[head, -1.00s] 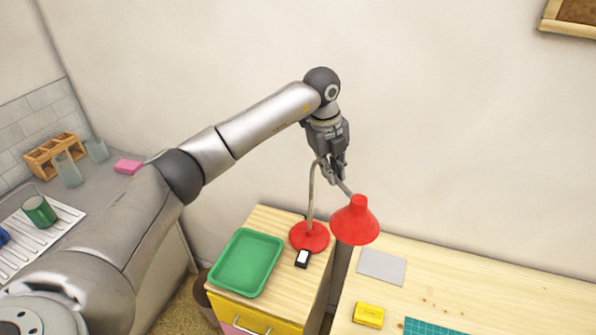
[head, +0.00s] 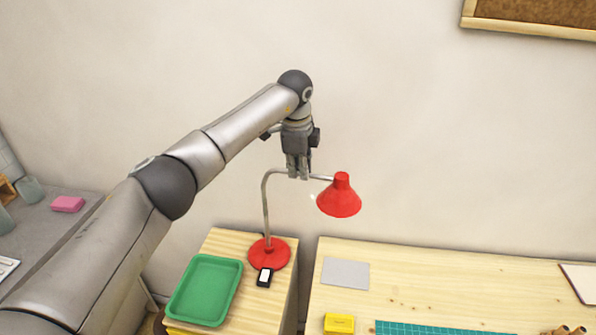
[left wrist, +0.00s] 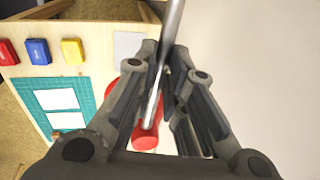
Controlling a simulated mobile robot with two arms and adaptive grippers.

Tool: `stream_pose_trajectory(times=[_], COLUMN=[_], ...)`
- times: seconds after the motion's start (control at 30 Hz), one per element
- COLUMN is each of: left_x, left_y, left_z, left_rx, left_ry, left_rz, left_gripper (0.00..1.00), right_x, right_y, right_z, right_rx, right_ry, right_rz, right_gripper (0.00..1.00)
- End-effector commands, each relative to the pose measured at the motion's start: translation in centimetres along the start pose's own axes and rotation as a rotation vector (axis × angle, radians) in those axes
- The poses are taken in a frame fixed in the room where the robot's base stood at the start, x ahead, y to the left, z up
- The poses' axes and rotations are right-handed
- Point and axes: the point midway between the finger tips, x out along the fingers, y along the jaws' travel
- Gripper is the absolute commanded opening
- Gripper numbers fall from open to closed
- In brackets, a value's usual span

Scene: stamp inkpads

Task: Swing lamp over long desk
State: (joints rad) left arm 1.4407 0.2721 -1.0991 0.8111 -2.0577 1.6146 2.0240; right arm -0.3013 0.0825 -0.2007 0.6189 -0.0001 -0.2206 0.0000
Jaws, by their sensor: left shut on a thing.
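The lamp has a red shade (head: 339,198), a thin grey bent arm (head: 266,205) and a round red base (head: 269,254). The base stands on the wooden top of a small cabinet (head: 228,244). My left gripper (head: 298,176) is shut on the upper, level part of the lamp arm, between the bend and the shade. The shade points right, towards the long desk (head: 450,280), and appears above its back left corner. In the left wrist view the rod (left wrist: 172,25) runs between the fingers (left wrist: 160,90), with the red shade (left wrist: 146,137) beyond. My right gripper is not in view.
A green tray (head: 205,290) and a small black-and-white item (head: 265,277) sit near the base. The desk holds a grey sheet (head: 345,273), a yellow inkpad (head: 339,323) and a teal mat (head: 430,328). Red (left wrist: 8,52) and blue (left wrist: 39,51) inkpads show from the wrist.

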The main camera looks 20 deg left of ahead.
Motion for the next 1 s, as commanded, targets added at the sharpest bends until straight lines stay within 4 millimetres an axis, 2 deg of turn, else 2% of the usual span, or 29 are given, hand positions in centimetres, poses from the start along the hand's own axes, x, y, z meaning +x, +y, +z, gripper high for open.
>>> stream_pose_trajectory(times=[0.47, 0.5, 0.63, 1.0], left_x=[-0.09, -0.10, -0.07, -0.25], left_y=[-0.25, -0.25, -0.23, -0.19], left_z=[-0.01, -0.01, -0.01, 0.00], left_rx=[-0.013, -0.013, -0.013, -0.012], left_ry=[-0.002, -0.001, -0.002, -0.002], left_rz=[-0.004, -0.004, -0.003, -0.001], left_gripper=[0.00, 0.15, 0.32, 0.34], right_x=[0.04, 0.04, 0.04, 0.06], right_y=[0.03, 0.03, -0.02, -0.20], right_z=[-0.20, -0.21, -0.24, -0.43], right_rx=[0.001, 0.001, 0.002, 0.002], right_ry=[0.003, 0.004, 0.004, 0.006], right_rz=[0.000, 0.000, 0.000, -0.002], right_gripper=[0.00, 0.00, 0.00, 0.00])
